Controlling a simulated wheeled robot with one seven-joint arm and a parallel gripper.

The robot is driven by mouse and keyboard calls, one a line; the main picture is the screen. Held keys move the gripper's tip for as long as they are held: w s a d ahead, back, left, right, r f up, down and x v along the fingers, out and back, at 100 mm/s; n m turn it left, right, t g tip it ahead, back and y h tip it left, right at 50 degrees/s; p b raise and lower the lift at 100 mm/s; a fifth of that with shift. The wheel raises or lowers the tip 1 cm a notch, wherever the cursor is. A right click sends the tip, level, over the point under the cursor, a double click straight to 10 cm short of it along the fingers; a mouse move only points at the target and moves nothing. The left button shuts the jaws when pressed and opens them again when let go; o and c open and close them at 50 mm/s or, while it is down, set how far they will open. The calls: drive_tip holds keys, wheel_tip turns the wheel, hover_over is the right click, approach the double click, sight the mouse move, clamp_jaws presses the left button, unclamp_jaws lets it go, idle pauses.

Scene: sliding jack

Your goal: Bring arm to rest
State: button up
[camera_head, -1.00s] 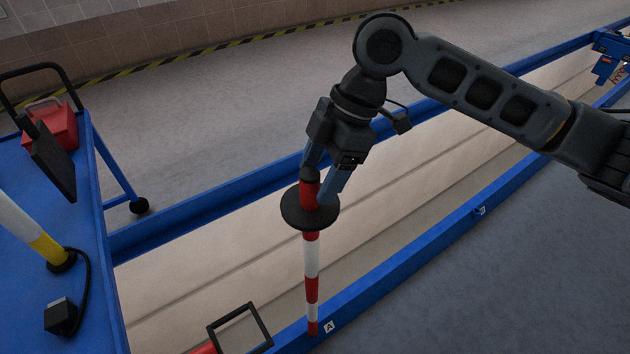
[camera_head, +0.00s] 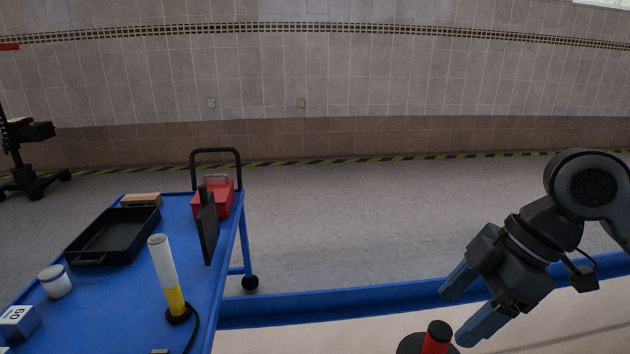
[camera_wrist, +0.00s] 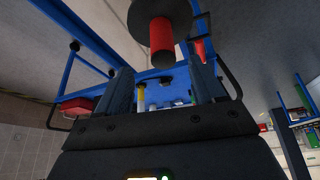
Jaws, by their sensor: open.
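My gripper (camera_head: 464,310) is at the lower right of the head view, with its two blue-grey fingers spread and nothing between them. The red handle (camera_head: 437,336) of the pole stands just beside the fingertips, above its black disc (camera_head: 411,345). The rest of the pole is below the picture edge. In the wrist view the red handle (camera_wrist: 162,42) and black disc (camera_wrist: 165,9) show beyond the gap between my fingers, and the handle appears free of them. Part of my arm leaves the head view at the right.
A blue rail (camera_head: 330,302) runs behind the pole. Open floor (camera_head: 350,220) lies beyond.

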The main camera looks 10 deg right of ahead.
drive_tip(key=w+a+r+m+t+y, duration=0.1)
drive_tip(key=a+r+m+t+y, duration=0.1)
drive_tip(key=a+r+m+t, duration=0.3)
drive_tip(key=w+a+r+m+t+y+p, duration=0.1)
drive_tip(key=w+a+m+t+y, duration=0.15)
drive_tip(key=a, duration=0.55)
drive_tip(key=w+a+r+m+t+y, duration=0.1)
drive_tip(key=a+r+m+t+y, duration=0.15)
drive_tip(key=a+t, duration=0.3)
drive_tip(key=s+d+f+m+t+h+p, duration=0.1)
drive_tip(key=s+d+f+m+h, duration=0.2)
drive_tip(key=s+f+m+h, duration=0.35)
drive_tip(key=s+d+f+m+t+h+p, duration=0.1)
drive_tip(key=s+d+f+m+h, duration=0.25)
drive_tip(key=s+f, duration=0.6)
drive_tip(key=s+d+r+n, duration=0.1)
drive_tip(key=s+d, duration=0.2)
drive_tip(key=s, duration=0.4)
drive_tip(key=s+d+r+n+g+h, duration=0.1)
drive_tip(key=s+d+n, duration=0.1)
drive_tip(key=s, duration=0.5)
drive_tip(key=s+d+r+n, duration=0.1)
drive_tip(key=s+d, duration=0.3)
drive_tip(key=s, duration=0.3)
drive_tip(key=shift+s+d+h, duration=0.25)
drive_tip(key=shift+s+h, duration=0.1)
drive_tip(key=shift+h, duration=0.05)
